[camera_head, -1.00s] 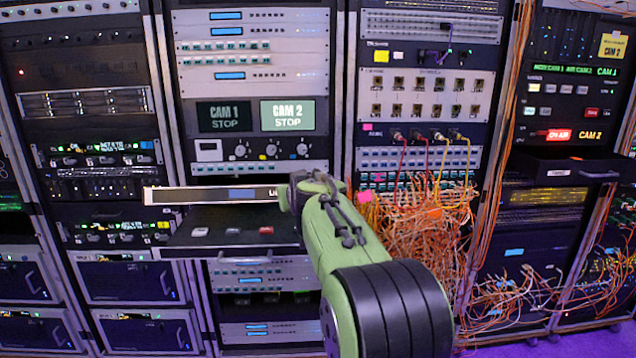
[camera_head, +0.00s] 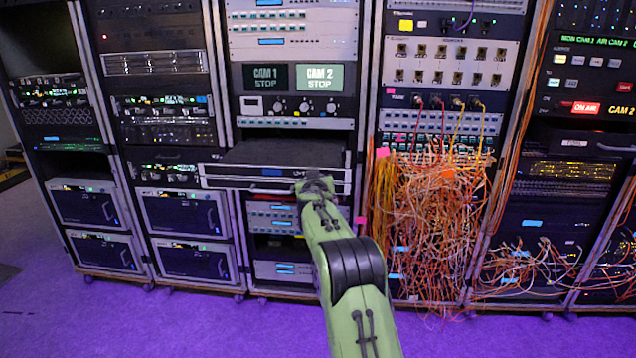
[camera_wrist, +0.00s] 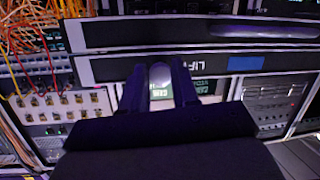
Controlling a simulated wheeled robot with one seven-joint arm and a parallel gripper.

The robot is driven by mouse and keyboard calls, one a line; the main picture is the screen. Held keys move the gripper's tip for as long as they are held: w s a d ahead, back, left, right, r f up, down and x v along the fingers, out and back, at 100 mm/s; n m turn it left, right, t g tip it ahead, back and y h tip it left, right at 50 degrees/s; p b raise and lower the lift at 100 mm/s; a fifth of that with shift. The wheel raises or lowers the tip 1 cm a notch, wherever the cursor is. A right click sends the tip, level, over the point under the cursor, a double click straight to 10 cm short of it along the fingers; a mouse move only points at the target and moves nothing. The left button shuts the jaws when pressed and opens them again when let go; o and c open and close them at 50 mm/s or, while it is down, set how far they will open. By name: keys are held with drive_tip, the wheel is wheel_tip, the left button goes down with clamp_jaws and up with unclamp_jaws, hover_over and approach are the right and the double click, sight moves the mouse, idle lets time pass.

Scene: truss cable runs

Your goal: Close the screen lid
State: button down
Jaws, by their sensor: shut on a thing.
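The screen lid (camera_head: 260,153) is a wide dark panel on a pull-out rack drawer in the middle rack. It lies nearly flat, with its pale front edge strip facing me. In the wrist view, that strip (camera_wrist: 110,68) shows upside down with "LIFT" lettering and a blue patch. The drawer front (camera_head: 225,184) is a pale bar just below the lid strip; I cannot tell whether the two touch all along. My gripper (camera_head: 314,184) is at the right part of the lid's front edge. In the wrist view, its fingers (camera_wrist: 160,75) are shut on the lid edge; the contact is partly hidden.
Orange and yellow cables (camera_head: 435,200) hang in a dense tangle just right of my arm. The CAM 1 and CAM 2 screens (camera_head: 292,77) sit above the drawer. Another drawer (camera_head: 597,143) sticks out at far right. Purple floor (camera_head: 190,325) is clear at lower left.

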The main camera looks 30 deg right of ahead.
wheel_tip(320, 180, down, 2)
drive_tip(key=shift+a, duration=0.1)
drive_tip(key=c, duration=1.3)
unclamp_jaws()
drive_tip(key=o, duration=0.4)
drive_tip(key=shift+w+f, duration=0.1)
drive_tip(key=shift+w, duration=0.2)
drive_tip(key=v, duration=1)
drive_tip(key=r+v, duration=0.1)
drive_tip(key=v, duration=0.5)
